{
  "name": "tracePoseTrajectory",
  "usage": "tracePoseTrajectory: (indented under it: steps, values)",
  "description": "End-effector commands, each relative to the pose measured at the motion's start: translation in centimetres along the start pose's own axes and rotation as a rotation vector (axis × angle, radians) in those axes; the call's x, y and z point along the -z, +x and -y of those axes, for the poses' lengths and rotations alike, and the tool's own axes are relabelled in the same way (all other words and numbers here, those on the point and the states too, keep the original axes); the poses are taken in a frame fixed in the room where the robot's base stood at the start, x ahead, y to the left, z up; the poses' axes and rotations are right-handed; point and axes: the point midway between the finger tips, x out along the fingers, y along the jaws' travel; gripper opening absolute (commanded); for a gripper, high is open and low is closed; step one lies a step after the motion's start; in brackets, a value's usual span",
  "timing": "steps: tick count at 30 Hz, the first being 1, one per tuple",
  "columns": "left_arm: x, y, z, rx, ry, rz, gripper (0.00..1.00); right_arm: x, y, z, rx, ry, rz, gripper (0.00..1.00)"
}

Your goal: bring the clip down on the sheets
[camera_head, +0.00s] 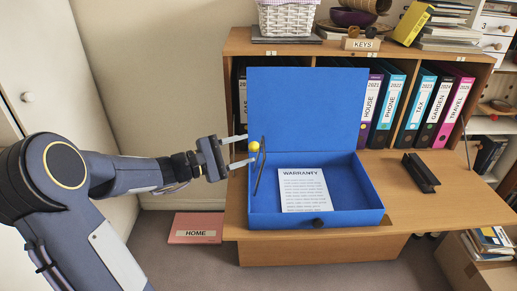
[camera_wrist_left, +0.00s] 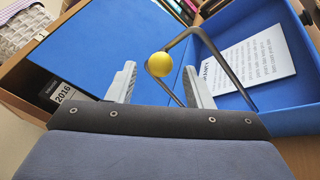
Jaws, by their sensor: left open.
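A blue box file (camera_head: 345,191) lies open on the desk with its lid standing up at the back. White sheets headed WARRANTY (camera_head: 305,189) lie inside it; they also show in the left wrist view (camera_wrist_left: 248,57). The dark wire clip (camera_head: 261,166) stands raised at the box's left side, with a yellow ball knob (camera_head: 254,146) on it. My left gripper (camera_head: 241,151) is open at the knob, coming from the left. In the left wrist view the knob (camera_wrist_left: 160,64) appears between and just beyond the fingertips (camera_wrist_left: 160,85). Contact cannot be told. My right gripper is not in view.
The wooden desk (camera_head: 450,205) is bare to the right of the box, apart from a black block-like object (camera_head: 420,173). Upright binders (camera_head: 455,110) fill the shelf behind. A pink HOME folder (camera_head: 195,228) lies on the floor at left.

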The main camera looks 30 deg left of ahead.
Motion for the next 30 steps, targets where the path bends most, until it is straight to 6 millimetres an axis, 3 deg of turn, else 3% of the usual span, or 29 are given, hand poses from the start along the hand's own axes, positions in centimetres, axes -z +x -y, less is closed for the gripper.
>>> tracePoseTrajectory:
  steps: [7, 17, 28, 30]
  values:
    - [-0.1, 3.2, 0.0, 0.001, 0.0, 0.003, 0.46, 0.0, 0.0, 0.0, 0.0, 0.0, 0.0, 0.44]
    - [-0.1, 3.7, 0.1, 0.002, 0.0, 0.0, 0.46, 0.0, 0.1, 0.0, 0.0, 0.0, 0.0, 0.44]
    - [-0.1, 3.7, 0.1, 0.002, 0.0, 0.0, 0.01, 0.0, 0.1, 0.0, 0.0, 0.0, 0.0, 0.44]
    - [-0.1, 3.7, 0.1, 0.002, 0.0, 0.0, 0.0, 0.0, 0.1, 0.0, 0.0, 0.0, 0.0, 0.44]
